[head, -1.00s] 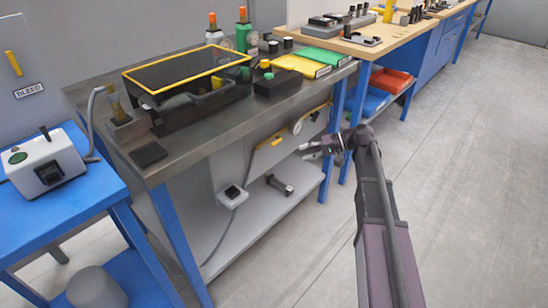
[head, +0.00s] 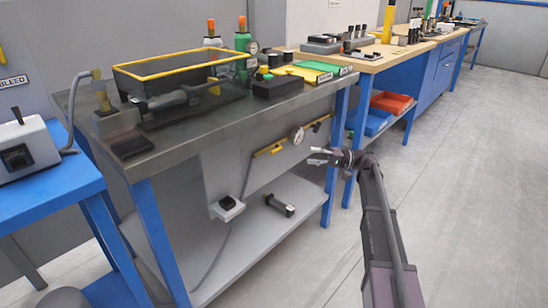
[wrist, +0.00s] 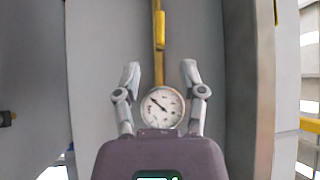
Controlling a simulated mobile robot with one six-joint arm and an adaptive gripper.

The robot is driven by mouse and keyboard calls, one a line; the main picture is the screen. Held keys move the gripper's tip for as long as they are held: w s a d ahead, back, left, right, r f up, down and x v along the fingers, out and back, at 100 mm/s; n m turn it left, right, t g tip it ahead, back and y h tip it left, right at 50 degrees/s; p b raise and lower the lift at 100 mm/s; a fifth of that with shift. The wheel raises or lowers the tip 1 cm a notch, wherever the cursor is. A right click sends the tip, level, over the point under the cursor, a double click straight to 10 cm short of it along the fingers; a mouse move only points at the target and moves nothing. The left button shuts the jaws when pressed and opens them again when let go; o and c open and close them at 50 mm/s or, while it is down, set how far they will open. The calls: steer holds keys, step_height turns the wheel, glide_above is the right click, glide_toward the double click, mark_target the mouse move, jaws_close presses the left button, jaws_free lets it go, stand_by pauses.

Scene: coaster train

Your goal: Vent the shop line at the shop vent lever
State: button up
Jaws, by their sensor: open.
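Under the metal workbench, a yellow pipe (head: 268,149) with a round white dial gauge (head: 297,135) runs along the grey back panel. A short yellow piece (head: 317,124) sits to the right of the gauge. My gripper (head: 318,157) is open and empty, just right of and below the gauge in the head view. In the wrist view the gauge (wrist: 161,107) lies between my open fingers (wrist: 160,75), and a yellow handle-like piece (wrist: 160,30) lies on the pipe beyond the fingertips. No label shows which part is the shop vent lever.
The bench top (head: 185,130) overhangs the pipe, and a lower shelf (head: 262,235) holds a small dark cylinder (head: 280,205). A blue bench leg (head: 331,165) stands close to my gripper. The floor (head: 455,160) to the right is clear.

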mark_target(274, 151)
stand_by(0.3)
steer(key=a, duration=0.4)
steer(key=s+a+r+p, duration=0.1)
steer(key=a, duration=0.4)
steer(key=s+a+r+p, duration=0.1)
steer(key=a, duration=0.3)
steer(key=shift+a, duration=0.3)
jaws_close()
steer(key=shift+d, duration=0.15)
